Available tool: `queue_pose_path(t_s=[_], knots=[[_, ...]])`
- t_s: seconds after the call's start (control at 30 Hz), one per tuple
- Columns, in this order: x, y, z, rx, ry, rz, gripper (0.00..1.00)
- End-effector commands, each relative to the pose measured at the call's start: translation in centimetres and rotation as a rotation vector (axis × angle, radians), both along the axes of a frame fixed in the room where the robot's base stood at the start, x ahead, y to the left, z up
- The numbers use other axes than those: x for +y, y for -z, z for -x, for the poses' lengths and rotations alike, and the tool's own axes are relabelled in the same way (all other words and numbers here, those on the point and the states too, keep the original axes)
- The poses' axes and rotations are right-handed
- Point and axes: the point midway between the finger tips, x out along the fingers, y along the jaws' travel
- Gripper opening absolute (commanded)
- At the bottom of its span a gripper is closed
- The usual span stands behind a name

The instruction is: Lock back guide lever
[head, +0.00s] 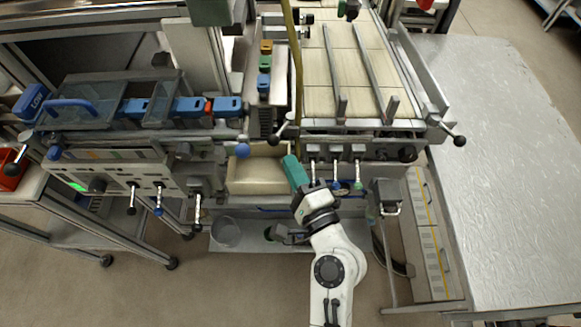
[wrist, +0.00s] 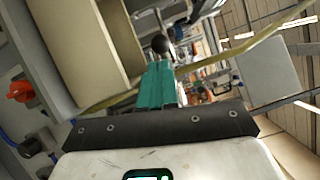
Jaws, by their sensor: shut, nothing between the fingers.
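My gripper (head: 290,160), with teal fingers, is shut and empty in front of the machine, at the right end of a cream bin. In the wrist view the closed fingers (wrist: 157,68) point at a black ball knob (wrist: 162,45), which appears just beyond their tips. Whether they touch it I cannot tell. In the head view a black-knobbed lever (head: 274,139) sits just left of and beyond the fingertips. Another black-knobbed lever (head: 459,140) is at the right corner of the conveyor. No label shows which is the back guide lever.
The cream bin (head: 258,178) lies left of my gripper. Several small levers on a front panel (head: 335,152) stand close to its right. A yellow hose (head: 296,60) hangs down beyond the fingertips. A grey table (head: 500,170) fills the right side. Open floor lies in front.

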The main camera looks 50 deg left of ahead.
Motion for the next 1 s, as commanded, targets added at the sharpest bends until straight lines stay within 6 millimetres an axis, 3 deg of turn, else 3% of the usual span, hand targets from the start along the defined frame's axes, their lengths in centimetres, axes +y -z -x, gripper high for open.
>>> queue_pose_path(t_s=[0.6,1.0], knots=[[-7.2,0.7,5.1,0.003,0.0,0.0,0.0],[-8.1,0.6,5.8,0.0,-0.001,0.001,0.0]])
